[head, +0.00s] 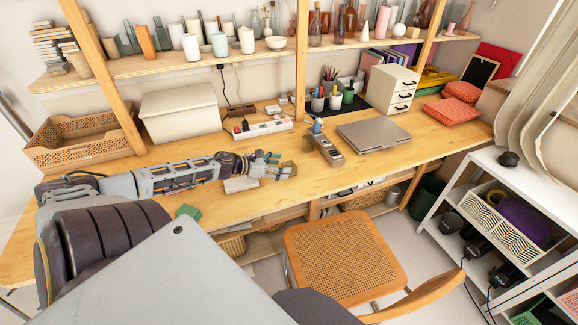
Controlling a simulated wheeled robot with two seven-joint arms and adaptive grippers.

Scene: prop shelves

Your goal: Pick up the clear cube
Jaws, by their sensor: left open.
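My left gripper (276,164) reaches in from the left, low over the wooden desk (230,205), and its fingers are open, pointing right. A small olive-grey, block-like shape (289,169) shows right at the fingertips. It may be the clear cube, but it is too small to tell, and I cannot tell whether the fingers touch it. No other clear cube stands out. My right gripper is not in view.
A pale flat block (241,185) lies under my left wrist. A grey device (326,149) and a closed laptop (373,135) lie to the right. A power strip (262,129) lies behind. A chair (345,260) stands in front of the desk.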

